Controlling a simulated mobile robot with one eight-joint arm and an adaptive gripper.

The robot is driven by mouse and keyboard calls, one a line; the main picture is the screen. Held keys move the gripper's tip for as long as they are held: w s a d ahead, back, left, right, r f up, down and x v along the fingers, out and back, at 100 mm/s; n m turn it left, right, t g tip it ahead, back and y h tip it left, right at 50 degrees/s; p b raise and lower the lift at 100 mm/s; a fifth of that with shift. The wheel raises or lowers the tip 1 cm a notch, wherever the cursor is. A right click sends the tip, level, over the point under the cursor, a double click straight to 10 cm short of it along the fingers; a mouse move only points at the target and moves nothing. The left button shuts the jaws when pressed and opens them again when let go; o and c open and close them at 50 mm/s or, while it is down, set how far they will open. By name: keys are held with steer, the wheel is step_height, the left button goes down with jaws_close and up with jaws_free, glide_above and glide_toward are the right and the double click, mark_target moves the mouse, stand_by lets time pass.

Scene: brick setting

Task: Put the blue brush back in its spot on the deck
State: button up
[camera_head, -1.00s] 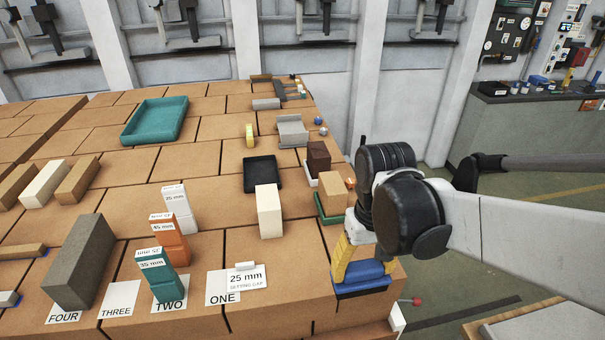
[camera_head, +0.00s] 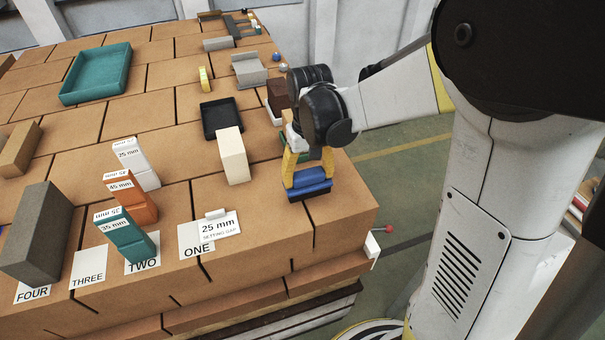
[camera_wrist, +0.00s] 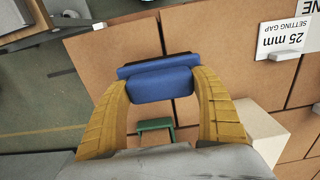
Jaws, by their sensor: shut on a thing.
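My gripper (camera_head: 308,178) is shut on the blue brush (camera_head: 310,181), with one yellow finger at each end. The brush lies crosswise between the fingertips in the wrist view (camera_wrist: 162,84). A dark strip shows along its lower side. It is over the front right part of the tan brick deck (camera_head: 340,212), in from the right edge. I cannot tell whether it touches the deck. No marked spot for the brush can be made out; the deck right under it is hidden.
A cream block (camera_head: 232,156) and black tray (camera_head: 222,119) stand left of my gripper. The 25 mm card (camera_head: 218,228), teal block (camera_head: 125,236), orange block (camera_head: 131,196) and grey block (camera_head: 42,232) are farther left. The front right corner is bare.

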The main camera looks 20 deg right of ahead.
mark_target(308, 185)
steer(key=shift+f, duration=1.55)
steer(key=shift+f+b, duration=0.15)
steer(key=shift+b, duration=0.2)
steer(key=o, duration=1.4)
